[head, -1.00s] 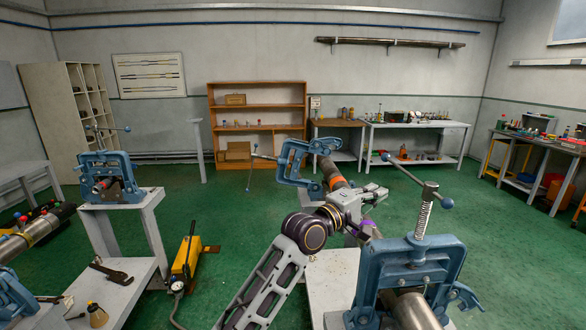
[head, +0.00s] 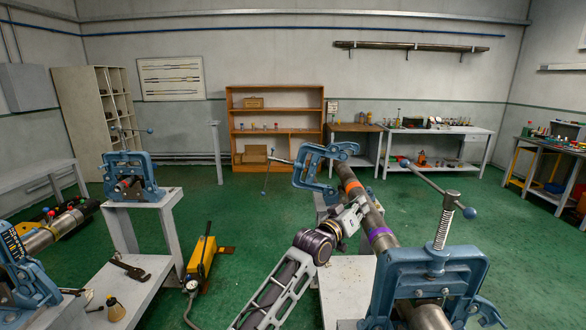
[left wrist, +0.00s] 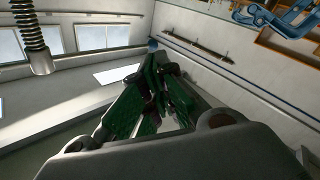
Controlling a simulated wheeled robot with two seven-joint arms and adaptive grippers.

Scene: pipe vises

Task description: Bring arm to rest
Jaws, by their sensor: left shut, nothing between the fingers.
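My left gripper (head: 358,208) reaches in from the bottom of the head view, beside a long steel pipe (head: 372,217) with an orange and a purple band. In the left wrist view its fingers (left wrist: 158,78) are together with nothing between them. The pipe runs between a blue far vise (head: 318,168) and a blue near vise (head: 430,275). The gripper overlaps the pipe's left edge in the picture; I cannot tell whether they touch. My right gripper is not in view.
A blue vise (head: 130,180) stands on a grey bench at the left, with a pipe wrench (head: 130,268) on a lower surface. A yellow hand pump (head: 202,257) is on the green floor. Shelves and worktables line the back wall. The middle floor is clear.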

